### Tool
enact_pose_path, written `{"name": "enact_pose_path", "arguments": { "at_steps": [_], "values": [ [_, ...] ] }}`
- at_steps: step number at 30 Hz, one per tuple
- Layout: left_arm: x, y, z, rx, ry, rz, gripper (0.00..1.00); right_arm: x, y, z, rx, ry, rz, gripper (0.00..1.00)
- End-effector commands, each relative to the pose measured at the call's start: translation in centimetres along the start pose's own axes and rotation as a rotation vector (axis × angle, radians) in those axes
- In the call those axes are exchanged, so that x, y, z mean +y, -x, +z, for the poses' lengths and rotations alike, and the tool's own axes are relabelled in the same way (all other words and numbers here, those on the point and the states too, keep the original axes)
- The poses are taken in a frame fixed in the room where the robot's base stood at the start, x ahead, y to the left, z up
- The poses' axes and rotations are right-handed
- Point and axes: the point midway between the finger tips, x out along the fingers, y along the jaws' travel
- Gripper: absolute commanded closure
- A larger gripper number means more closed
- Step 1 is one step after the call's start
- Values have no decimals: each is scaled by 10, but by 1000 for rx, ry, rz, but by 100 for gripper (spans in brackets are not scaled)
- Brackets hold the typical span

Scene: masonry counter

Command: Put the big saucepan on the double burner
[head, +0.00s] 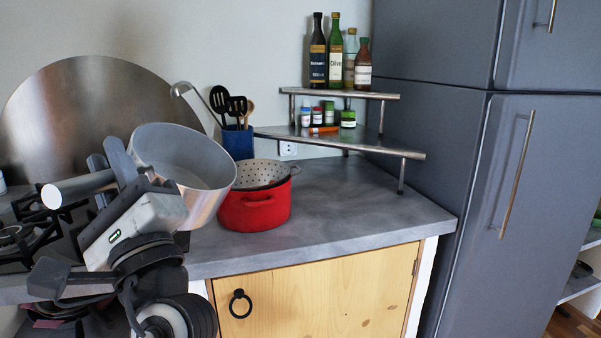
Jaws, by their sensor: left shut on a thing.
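The big saucepan (183,157) is a grey metal pan in the left half of the head view. It is tilted, with its open top partly facing me, and looks empty. My left gripper (108,177) is shut on the saucepan's thick handle (75,189) and holds the pan up in front of the counter's left part. The double burner (33,210) shows only in part at the left edge, as black grates behind and left of my gripper. My arm and the pan hide the rest of it. My right gripper is not in view.
A red pot with a colander (255,209) stands just right of the saucepan. Behind are a blue utensil holder (238,143) and a two-tier corner shelf (340,143) with bottles and jars. The grey counter (350,205) is clear right of the pot, up to the fridge (470,130).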

Motion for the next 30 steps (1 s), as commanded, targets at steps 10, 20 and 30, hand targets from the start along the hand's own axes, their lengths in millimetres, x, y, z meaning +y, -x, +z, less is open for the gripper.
{"name": "enact_pose_path", "arguments": {
  "at_steps": [10,20,30],
  "values": [
    [62,79,-60,196,162,-142,100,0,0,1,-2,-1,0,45],
    [117,159,-84,410,387,-302,100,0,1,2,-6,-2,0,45],
    [150,199,-100,471,462,-345,100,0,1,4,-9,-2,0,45]
  ]
}}
